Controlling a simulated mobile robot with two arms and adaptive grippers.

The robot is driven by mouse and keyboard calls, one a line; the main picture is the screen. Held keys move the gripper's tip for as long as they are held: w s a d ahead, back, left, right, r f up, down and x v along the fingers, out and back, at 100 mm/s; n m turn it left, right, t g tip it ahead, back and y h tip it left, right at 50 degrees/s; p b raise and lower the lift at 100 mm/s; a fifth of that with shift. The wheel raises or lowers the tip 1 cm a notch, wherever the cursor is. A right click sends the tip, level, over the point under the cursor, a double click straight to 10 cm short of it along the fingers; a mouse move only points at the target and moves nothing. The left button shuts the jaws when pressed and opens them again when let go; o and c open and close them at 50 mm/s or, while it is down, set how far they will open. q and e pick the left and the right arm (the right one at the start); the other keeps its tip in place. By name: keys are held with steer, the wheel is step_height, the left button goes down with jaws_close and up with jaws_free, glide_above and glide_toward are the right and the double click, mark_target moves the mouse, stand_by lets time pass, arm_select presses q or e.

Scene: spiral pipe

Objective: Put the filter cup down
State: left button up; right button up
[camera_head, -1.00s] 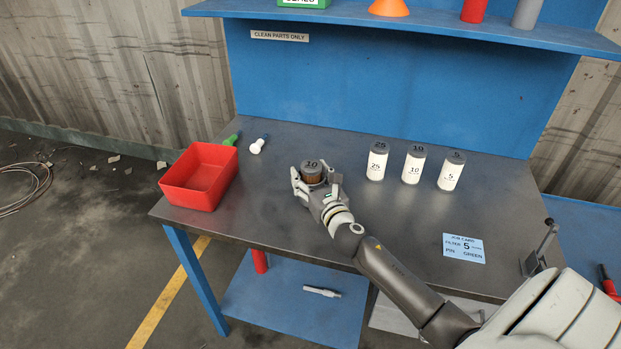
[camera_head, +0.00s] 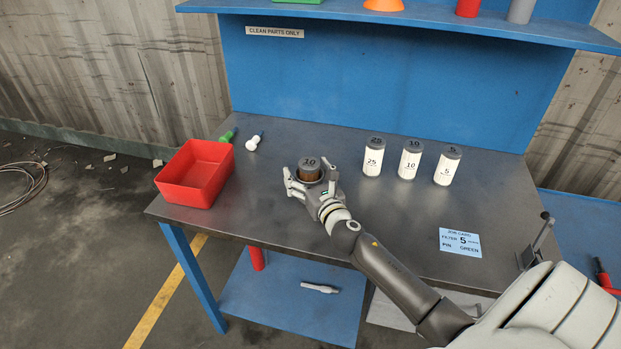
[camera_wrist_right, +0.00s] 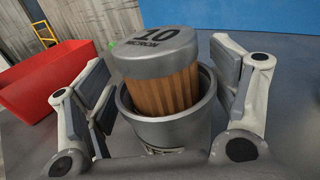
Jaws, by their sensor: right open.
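The metal filter cup (camera_wrist_right: 170,128) stands on the grey table between the fingers of my right gripper (camera_head: 311,180). A brown pleated filter with a grey cap marked 10 MICRON (camera_wrist_right: 158,75) sits in the cup, leaning and sticking out above the rim. The cap also shows in the head view (camera_head: 309,162). My right gripper is open, with one finger on each side of the cup and gaps between the pads and the cup wall in the wrist view. The cup's underside is hidden. My left gripper is not in view.
A red bin (camera_head: 195,174) stands left, beside a green pin (camera_head: 228,135) and a white pin (camera_head: 254,142). White filter canisters marked 25 (camera_head: 373,157), 10 (camera_head: 410,159) and 5 (camera_head: 447,166) stand at the back right. A blue job card (camera_head: 460,242) lies right.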

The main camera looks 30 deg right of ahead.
steer(key=s, duration=0.4)
steer(key=s+a+b, duration=0.1)
steer(key=s, duration=0.3)
steer(key=s+a, duration=0.1)
steer(key=s, duration=0.2)
steer(key=shift+s+a+r+b, duration=0.1)
steer(key=shift+s+r+b, duration=0.1)
steer(key=shift+s+b, duration=0.2)
